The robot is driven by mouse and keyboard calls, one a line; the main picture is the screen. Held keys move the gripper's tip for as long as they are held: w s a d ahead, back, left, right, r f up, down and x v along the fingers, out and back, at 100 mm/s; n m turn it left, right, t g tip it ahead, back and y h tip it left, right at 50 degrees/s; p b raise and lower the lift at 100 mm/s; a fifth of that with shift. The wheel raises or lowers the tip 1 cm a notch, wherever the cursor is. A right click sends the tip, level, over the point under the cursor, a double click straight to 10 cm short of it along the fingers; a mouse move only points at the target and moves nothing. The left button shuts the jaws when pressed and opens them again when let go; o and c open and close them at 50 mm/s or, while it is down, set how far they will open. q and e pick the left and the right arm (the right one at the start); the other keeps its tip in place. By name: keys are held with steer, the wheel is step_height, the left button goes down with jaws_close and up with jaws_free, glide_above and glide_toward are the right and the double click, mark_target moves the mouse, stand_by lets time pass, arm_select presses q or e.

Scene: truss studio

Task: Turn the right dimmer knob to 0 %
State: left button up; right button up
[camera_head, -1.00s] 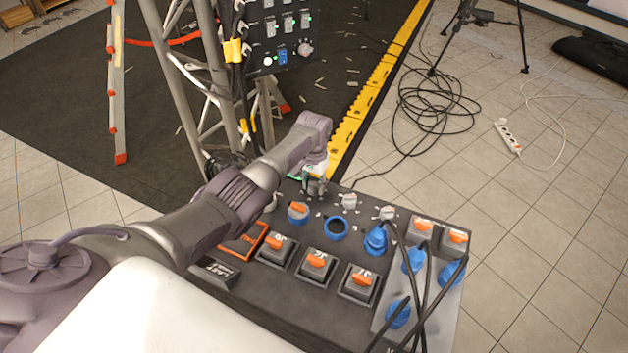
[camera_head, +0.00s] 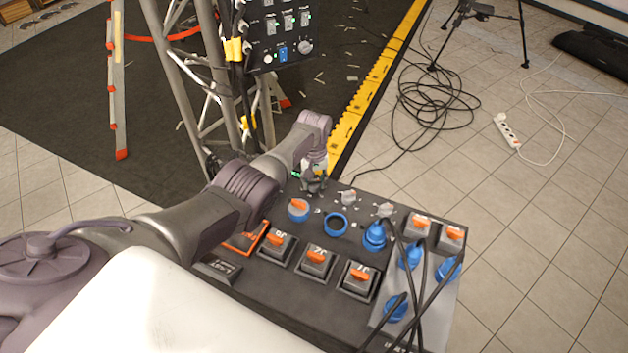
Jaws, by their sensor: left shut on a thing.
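A dark control panel (camera_head: 322,222) has a row of small pale knobs along its far edge. Two of them show uncovered: one pale knob (camera_head: 348,197) and another pale knob (camera_head: 385,210) further right. My left gripper (camera_head: 314,187) is at the left of this row, pointing down at the panel. It is shut on a knob there, which it mostly hides, so the knob's pointer and setting cannot be read. My right gripper is not in view.
A truss (camera_head: 190,80) with another panel (camera_head: 279,36) stands beyond.

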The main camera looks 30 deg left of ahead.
mark_target(314, 181)
arm_select(q)
steer(key=shift+r, duration=0.1)
steer(key=o, duration=1.1)
steer(key=shift+o, duration=0.2)
step_height(314, 181, up, 12)
stand_by(0.4)
